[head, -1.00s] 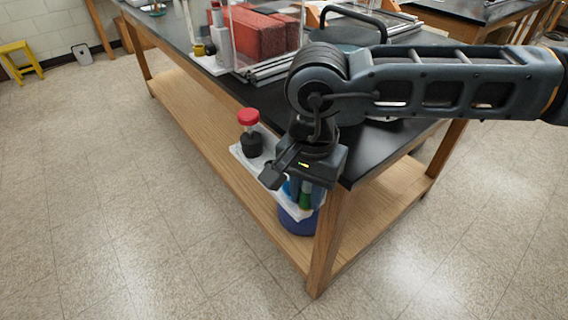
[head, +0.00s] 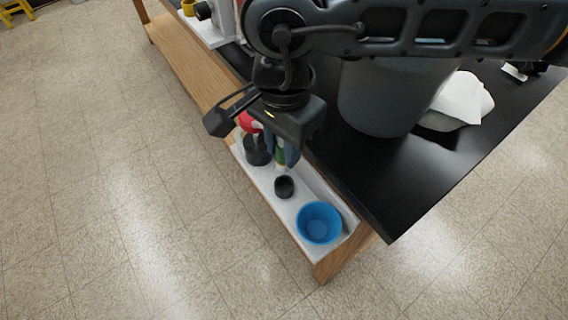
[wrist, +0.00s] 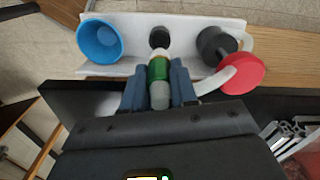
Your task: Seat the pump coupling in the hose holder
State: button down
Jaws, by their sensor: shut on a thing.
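The pump coupling, a green cylinder with a white end and a grey end (wrist: 158,69), is between the blue fingers of my gripper (wrist: 160,85). It also shows below the gripper in the head view (head: 280,157). A small black round cup (head: 284,187), seemingly the hose holder, stands on a white ledge on the table's side. In the wrist view this black cup (wrist: 159,36) lies just beyond the coupling's white end and in line with it. Whether they touch cannot be told; in the head view the coupling appears above the cup.
A blue cup (head: 319,223) stands on the white ledge (head: 262,178) on one side of the black cup. A larger black holder (head: 257,150) with a red-topped piece (wrist: 242,74) stands on the other. The black tabletop (head: 365,185) is close beside; a grey bin stands on it.

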jog(key=shift+f+p, duration=0.45)
jog(key=shift+f, duration=3.5)
jog(key=shift+f, duration=0.2)
jog(key=c, duration=0.9)
grip_release()
jog(key=shift+r, duration=0.1)
